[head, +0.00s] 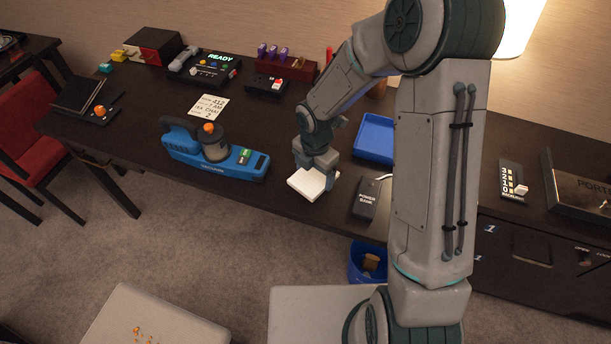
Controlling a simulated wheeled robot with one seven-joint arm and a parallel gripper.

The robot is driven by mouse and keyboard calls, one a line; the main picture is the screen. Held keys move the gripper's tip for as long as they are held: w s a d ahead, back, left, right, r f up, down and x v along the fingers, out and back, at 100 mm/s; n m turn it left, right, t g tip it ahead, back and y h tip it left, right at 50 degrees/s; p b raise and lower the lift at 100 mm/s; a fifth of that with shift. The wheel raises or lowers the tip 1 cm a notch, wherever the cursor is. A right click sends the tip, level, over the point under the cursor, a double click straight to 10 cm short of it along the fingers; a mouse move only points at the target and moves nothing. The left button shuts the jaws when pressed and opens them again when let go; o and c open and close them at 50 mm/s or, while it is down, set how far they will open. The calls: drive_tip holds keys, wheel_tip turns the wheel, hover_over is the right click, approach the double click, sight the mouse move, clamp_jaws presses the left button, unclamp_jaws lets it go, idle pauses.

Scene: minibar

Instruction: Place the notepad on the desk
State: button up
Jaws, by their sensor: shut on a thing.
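A small white notepad (306,184) is at the front edge of the dark desk (130,132), in the middle of the head view. My gripper (318,172) points down over it and is shut on its back part. The notepad looks level. I cannot tell whether it touches the desk top or is a little above it. The far side of the notepad is hidden by my gripper.
A blue vacuum device (212,158) stands left of the notepad, and a black power bank (367,200) lies to its right. A blue tray (374,138) is behind. A paper card (209,106) lies farther left. A blue bin (362,268) stands below the desk edge.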

sight(307, 179)
drive_tip(key=shift+w+a+f, duration=0.75)
drive_tip(key=shift+a, duration=0.2)
drive_tip(key=shift+f, duration=2)
drive_tip(key=shift+f, duration=0.1)
drive_tip(key=o, duration=0.9)
drive_tip(key=shift+o, duration=0.2)
